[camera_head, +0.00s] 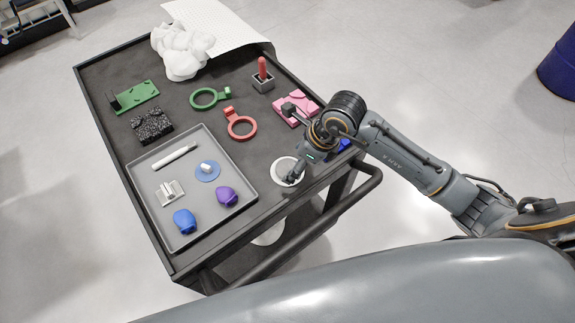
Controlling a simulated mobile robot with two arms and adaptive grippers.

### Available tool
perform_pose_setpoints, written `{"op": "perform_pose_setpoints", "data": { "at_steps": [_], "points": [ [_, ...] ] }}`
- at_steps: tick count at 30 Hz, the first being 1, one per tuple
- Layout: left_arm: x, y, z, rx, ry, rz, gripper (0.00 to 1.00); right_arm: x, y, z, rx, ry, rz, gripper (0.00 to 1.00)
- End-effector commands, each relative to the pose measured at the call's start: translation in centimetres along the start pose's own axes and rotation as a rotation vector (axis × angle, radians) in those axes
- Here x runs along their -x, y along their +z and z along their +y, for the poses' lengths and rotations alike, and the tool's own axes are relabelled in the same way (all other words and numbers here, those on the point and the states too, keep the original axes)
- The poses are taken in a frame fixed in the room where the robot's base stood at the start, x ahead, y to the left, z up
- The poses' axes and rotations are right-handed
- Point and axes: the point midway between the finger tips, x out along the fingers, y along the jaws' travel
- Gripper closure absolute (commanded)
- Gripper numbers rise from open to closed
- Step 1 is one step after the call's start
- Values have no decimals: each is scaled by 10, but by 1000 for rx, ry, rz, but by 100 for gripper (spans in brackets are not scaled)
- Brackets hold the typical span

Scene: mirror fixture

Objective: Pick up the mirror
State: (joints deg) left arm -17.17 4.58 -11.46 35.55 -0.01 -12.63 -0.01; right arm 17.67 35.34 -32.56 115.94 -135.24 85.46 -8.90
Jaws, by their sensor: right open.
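A round, pale disc with a light rim, which looks like the mirror (281,165), lies on the dark cart top near its right edge. My right gripper (292,179) comes in from the right and points down over the disc's right side. It is open. The gripper hides part of the disc, and I cannot tell whether the fingertips touch it. My left gripper is not in view.
A grey tray (232,213) with several small parts fills the cart's near left. A red ring (231,123), a green ring (209,106), a pink block (285,108), a black block (151,124) and crumpled white cloth (182,50) lie beyond. A raised rim edges the cart (110,150).

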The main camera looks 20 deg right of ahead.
Motion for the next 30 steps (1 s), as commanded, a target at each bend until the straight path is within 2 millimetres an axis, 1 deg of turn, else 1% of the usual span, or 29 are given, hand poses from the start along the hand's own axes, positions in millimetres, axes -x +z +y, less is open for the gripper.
{"op": "perform_pose_setpoints", "data": {
  "at_steps": [1, 3, 6, 9, 14, 17, 18, 20, 21, 23, 24, 30],
  "points": [
    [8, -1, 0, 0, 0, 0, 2, -5, 1, 0, -3, 6, 2, 17],
    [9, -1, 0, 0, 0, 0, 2, -16, 1, 0, -2, 4, 1, 17],
    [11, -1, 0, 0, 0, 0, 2, -26, 0, -1, -1, 2, 1, 17],
    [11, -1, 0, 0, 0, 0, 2, -30, 0, -1, 0, 1, 1, 17],
    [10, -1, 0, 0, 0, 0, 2, -30, 0, -1, 1, 1, 0, 17],
    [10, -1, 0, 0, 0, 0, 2, -30, 0, -1, 1, 0, 0, 36],
    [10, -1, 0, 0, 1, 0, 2, -30, 0, -1, 1, 0, 0, 44],
    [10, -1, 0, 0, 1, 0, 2, -30, 0, -1, 1, 0, 0, 56],
    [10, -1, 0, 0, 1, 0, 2, -30, 0, -1, 1, 0, 0, 64],
    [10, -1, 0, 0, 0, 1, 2, -30, 0, -1, 1, 0, 0, 76],
    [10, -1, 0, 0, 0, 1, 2, -29, 0, -1, 1, 0, -1, 79],
    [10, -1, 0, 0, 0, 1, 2, -29, 0, -1, 1, 0, -1, 79]
  ]
}}
